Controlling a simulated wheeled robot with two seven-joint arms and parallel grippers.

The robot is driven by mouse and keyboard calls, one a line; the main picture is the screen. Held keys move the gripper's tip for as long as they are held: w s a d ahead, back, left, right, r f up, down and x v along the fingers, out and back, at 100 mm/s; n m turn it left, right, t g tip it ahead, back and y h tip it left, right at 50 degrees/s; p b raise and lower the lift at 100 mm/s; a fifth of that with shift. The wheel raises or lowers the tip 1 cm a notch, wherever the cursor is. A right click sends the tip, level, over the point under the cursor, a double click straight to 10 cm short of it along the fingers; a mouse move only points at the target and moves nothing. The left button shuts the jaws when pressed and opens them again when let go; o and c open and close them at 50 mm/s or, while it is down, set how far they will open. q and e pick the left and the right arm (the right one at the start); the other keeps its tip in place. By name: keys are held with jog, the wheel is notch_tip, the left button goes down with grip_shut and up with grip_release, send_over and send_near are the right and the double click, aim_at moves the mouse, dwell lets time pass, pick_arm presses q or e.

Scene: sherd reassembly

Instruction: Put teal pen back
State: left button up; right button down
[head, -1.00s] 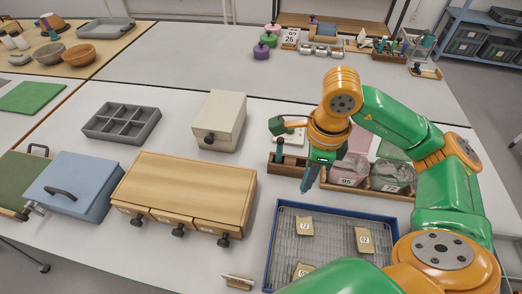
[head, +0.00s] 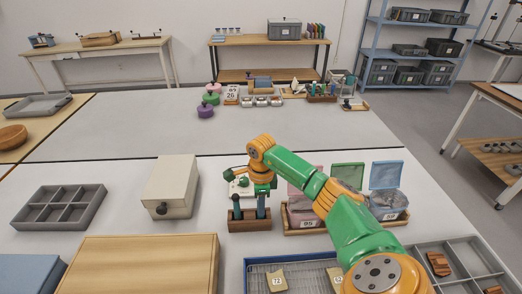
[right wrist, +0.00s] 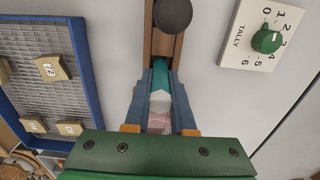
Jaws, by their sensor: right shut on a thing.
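The wooden pen holder (head: 250,224) stands on the table, with a dark upright item (head: 237,207) at its left end. My right gripper (head: 262,205) points down over its right end. In the right wrist view, the right gripper (right wrist: 160,100) is shut on the teal pen (right wrist: 160,75), whose teal part shows between the fingers. The pen meets the wooden holder (right wrist: 178,48) in that view; how deep it sits is hidden. A black round top (right wrist: 173,14) shows over the holder's other end. My left gripper is not in view.
A tally dial board (right wrist: 262,35) stands near the holder. Lidded bins (head: 388,203) are to its right. A blue-rimmed wire tray (head: 250,275) is in front. A cream box (head: 171,186) and wooden drawer unit (head: 150,260) lie left.

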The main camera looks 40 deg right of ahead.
jog(key=shift+f+b, duration=0.6)
jog(key=shift+f, duration=0.15)
jog(key=c, duration=0.8)
grip_release()
jog(key=shift+o, duration=0.2)
jog(key=shift+r, duration=0.1)
notch_tip(320, 180, up, 13)
jog(key=shift+p, duration=0.35)
